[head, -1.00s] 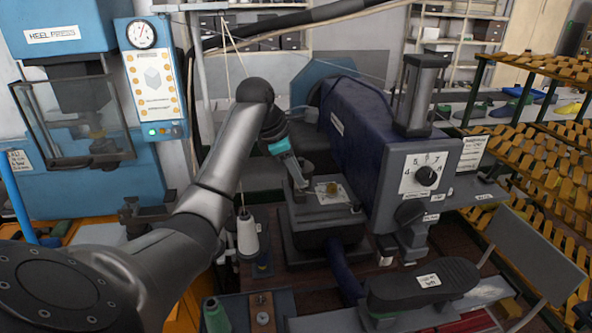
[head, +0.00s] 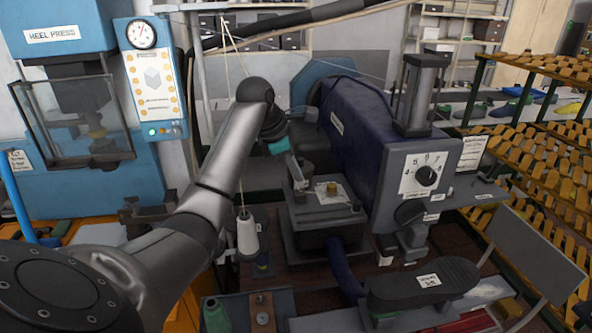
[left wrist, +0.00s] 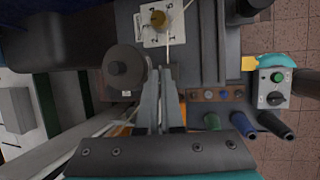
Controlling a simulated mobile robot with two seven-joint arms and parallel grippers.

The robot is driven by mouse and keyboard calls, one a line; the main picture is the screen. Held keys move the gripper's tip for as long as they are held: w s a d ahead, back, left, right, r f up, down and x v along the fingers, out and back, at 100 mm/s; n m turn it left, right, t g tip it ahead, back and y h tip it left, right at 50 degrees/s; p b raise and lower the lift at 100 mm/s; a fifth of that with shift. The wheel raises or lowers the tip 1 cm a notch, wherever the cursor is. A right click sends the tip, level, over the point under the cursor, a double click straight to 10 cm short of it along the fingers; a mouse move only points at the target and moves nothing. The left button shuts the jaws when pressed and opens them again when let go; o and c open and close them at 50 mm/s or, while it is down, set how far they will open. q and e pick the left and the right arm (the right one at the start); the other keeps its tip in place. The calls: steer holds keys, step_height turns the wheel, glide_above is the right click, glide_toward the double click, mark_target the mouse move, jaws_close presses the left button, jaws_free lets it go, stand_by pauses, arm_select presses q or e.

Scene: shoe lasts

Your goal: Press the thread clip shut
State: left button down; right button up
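A brass round knob (head: 332,188) sits on a pale square plate on top of the grey machine block (head: 325,215); it also shows at the top of the left wrist view (left wrist: 158,18). I cannot clearly make out which part is the thread clip. My left gripper (head: 301,184) is just left of the plate in the head view, pointing down, apart from the knob. In the left wrist view its fingers (left wrist: 160,72) lie side by side with their tips together and nothing visible between them. My right gripper is not in view.
A white thread cone (head: 247,235) stands left of the block, and a green spool (head: 216,316) stands at the front. The blue machine body (head: 365,140) rises behind and right. A dark shoe-shaped pad (head: 425,284) is at front right.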

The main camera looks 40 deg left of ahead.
mark_target(300, 214)
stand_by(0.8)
arm_select(q)
steer(key=d+t+y, duration=0.1)
steer(key=s+f+t+y, duration=0.1)
steer(key=shift+s+d+m+y, duration=0.15)
steer(key=shift+d+m+y, duration=0.25)
steer(key=shift+s+d+f+t+y+b, duration=0.3)
steer(key=shift+f+t+y+b, duration=0.25)
steer(key=shift+t, duration=0.25)
steer(key=shift+s+d+f+m+t+y+b, duration=0.2)
steer(key=shift+d+f+m+t+y+b, duration=0.15)
steer(key=shift+t+y+b, duration=0.3)
steer(key=f+t+y+b, duration=0.1)
steer(key=b, duration=0.2)
steer(key=f+m+t+y+b, duration=0.1)
steer(key=t+b, duration=0.1)
steer(key=b, duration=0.1)
steer(key=f+m+t+y+b, duration=0.1)
steer(key=b, duration=0.2)
steer(key=shift+s+d+t+y, duration=0.25)
steer(key=shift+s+d+y, duration=0.1)
steer(key=shift+s+y, duration=0.05)
steer(key=shift+f+m+t+y+b, duration=0.35)
steer(key=shift+t+b, duration=0.35)
steer(key=shift+b, duration=0.65)
steer(key=shift+r, duration=0.15)
steer(key=c, duration=1.5)
jaws_free()
steer(key=shift+c, duration=0.2)
